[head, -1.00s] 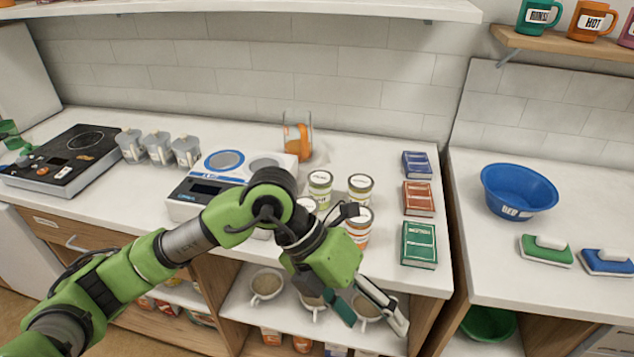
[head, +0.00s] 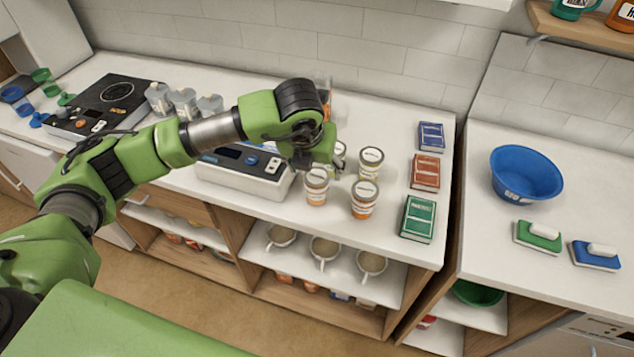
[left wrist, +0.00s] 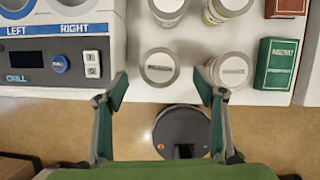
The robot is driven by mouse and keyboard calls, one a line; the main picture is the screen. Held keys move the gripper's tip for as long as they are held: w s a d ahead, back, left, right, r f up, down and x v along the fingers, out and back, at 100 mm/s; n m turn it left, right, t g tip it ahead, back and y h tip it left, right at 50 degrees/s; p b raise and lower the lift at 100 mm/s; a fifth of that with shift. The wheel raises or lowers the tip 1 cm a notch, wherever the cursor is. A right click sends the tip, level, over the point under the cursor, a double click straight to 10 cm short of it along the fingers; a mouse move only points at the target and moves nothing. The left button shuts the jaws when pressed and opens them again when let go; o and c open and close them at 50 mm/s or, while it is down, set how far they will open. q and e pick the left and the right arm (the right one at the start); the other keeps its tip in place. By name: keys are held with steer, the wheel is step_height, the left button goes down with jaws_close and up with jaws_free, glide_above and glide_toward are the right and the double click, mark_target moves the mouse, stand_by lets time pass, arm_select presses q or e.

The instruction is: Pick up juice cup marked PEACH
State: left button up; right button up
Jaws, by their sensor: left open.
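Several juice cups with pale lids stand grouped on the counter: front left (head: 316,186), front right (head: 364,199), back right (head: 370,163) and back left, partly hidden by my arm. The front two have orange bands. Label words are too small to read, so I cannot tell which is PEACH. My left gripper (head: 324,164) is above the group, fingers largely hidden in the head view. In the left wrist view it is open and empty (left wrist: 161,92), with the front-left cup (left wrist: 159,67) ahead between its fingers. The right finger overlaps the front-right cup (left wrist: 231,70). My right gripper is not visible.
A white chill device (head: 243,173) stands left of the cups. Red (head: 425,172), blue and green (head: 417,218) boxes stand to the right. Mugs (head: 325,248) sit on the shelf below. A blue bowl (head: 526,174) is on the right counter.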

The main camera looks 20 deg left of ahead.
mark_target(317, 177)
arm_select(q)
steer(key=p+x, duration=0.3)
steer(key=x, duration=0.2)
steer(key=shift+s, duration=0.15)
steer(key=shift+f, duration=0.45)
steer(key=shift+c, duration=0.3)
steer(key=c, duration=1.3)
